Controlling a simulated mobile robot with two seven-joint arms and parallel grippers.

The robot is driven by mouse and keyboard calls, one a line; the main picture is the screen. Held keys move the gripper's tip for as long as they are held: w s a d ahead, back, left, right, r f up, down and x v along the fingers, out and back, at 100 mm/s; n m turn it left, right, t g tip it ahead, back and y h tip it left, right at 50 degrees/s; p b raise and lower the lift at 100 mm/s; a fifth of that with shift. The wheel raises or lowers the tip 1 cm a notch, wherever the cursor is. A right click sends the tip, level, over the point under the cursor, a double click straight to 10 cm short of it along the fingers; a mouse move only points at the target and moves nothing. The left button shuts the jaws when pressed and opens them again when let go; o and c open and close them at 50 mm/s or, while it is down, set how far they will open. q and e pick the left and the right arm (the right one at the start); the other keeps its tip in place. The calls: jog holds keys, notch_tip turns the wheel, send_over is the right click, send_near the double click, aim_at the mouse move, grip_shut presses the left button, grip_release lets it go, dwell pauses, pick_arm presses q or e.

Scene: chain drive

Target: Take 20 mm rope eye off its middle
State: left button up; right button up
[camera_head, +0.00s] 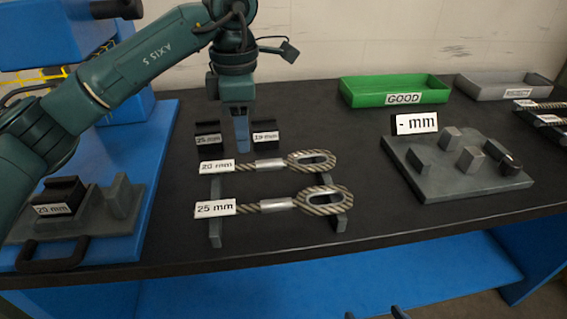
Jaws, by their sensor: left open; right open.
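The 20 mm rope eye (270,164) lies across grey rests, its "20 mm" tag at the left, a silver sleeve in the middle and its loop at the right. The 25 mm rope eye (276,206) lies parallel in front of it on the same rests (216,226). My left gripper (242,140) points down just behind the 20 mm rope eye, between two black blocks. It is open and empty, seen nearly edge-on, and appears apart from the rope. Only fingertips of my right gripper (374,314) show at the bottom edge, open, in front of the table.
Labelled black blocks (208,137) (265,134) flank my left gripper. A grey fixture plate (440,188) with several pegs stands right, behind it a "- mm" sign (414,123). A green GOOD tray (395,90) and grey tray (505,86) stand at the back. A blue press (50,40) stands left.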

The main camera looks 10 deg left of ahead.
aim_at(245, 164)
pick_arm(q)
notch_tip(245, 164, down, 7)
jog(key=shift+s+r, duration=0.15)
jog(key=shift+r, duration=0.05)
dwell(0.3)
grip_shut()
dwell(0.4)
